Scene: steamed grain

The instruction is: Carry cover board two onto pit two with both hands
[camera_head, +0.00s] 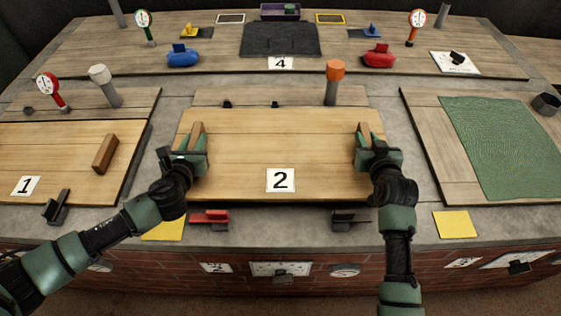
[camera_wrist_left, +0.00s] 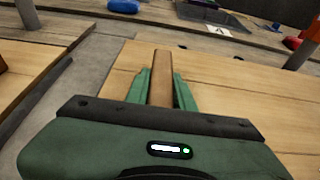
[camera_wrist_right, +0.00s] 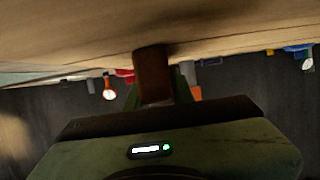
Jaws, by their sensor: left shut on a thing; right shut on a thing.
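Cover board two (camera_head: 245,165) is a pale wooden board with a white "2" label, lying about level in the middle of the head view. My left gripper (camera_head: 190,152) is shut on the wooden handle (camera_wrist_left: 161,78) at the board's left end. My right gripper (camera_head: 369,149) is shut on the handle (camera_wrist_right: 153,75) at the right end. The board shows at the top of the right wrist view (camera_wrist_right: 160,28). Pit two's opening cannot be seen; I cannot tell whether the board rests or hangs just above the surface.
Board one (camera_head: 60,150) lies left and a green mat (camera_head: 505,145) lies right. An orange-topped post (camera_head: 333,82) stands just behind the board on a planked strip (camera_head: 275,96). Red (camera_head: 210,217) and black (camera_head: 350,219) brackets sit in front on the grey stone ledge.

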